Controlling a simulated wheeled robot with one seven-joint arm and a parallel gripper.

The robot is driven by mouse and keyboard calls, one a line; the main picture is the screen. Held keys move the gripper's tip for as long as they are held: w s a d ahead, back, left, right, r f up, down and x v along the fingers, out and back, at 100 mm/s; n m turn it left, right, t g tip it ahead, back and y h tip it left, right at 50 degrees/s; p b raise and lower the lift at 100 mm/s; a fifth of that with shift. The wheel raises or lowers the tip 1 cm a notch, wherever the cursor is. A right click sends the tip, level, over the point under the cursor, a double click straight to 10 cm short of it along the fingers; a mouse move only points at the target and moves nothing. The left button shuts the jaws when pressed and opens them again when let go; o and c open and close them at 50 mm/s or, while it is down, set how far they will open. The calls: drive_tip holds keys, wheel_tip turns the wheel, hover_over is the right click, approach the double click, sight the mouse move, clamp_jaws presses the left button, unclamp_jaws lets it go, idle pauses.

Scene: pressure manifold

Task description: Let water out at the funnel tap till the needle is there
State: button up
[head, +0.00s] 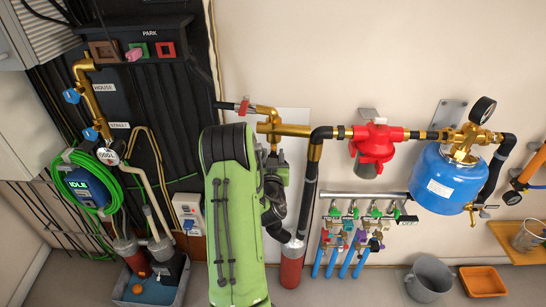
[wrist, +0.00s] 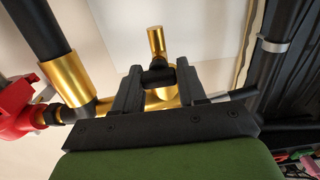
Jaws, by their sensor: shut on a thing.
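The brass fitting with the tap (head: 285,129) is on the wall at the middle of the head view, beside a black lagged pipe. My gripper (wrist: 157,88) is shut on a small black part (wrist: 157,73), which looks like the tap's handle, with a brass stub (wrist: 156,41) beyond it. In the head view my green arm hides most of the gripper and the tap outlet. A grey funnel-like mouth (head: 294,243) sits on a red pipe (head: 291,269) below. The round gauge (head: 482,110) tops the blue tank (head: 449,178); its needle is too small to read.
A red regulator (head: 373,146) hangs right of the tap, with a small manifold (head: 362,213) of green-handled valves beneath. A grey bucket (head: 430,279) and orange tray (head: 483,281) stand at lower right. A black PARK panel (head: 149,33) and green hose (head: 83,185) are left.

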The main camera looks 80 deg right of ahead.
drive_tip(key=n+b, duration=0.1)
drive_tip(key=n, duration=0.4)
drive_tip(key=shift+w, duration=0.2)
drive_tip(key=shift+n+b, duration=0.5)
drive_tip(key=shift+n, duration=1.7)
drive_tip(key=o, duration=1)
drive_tip(key=shift+a, duration=0.1)
drive_tip(key=shift+f, duration=0.1)
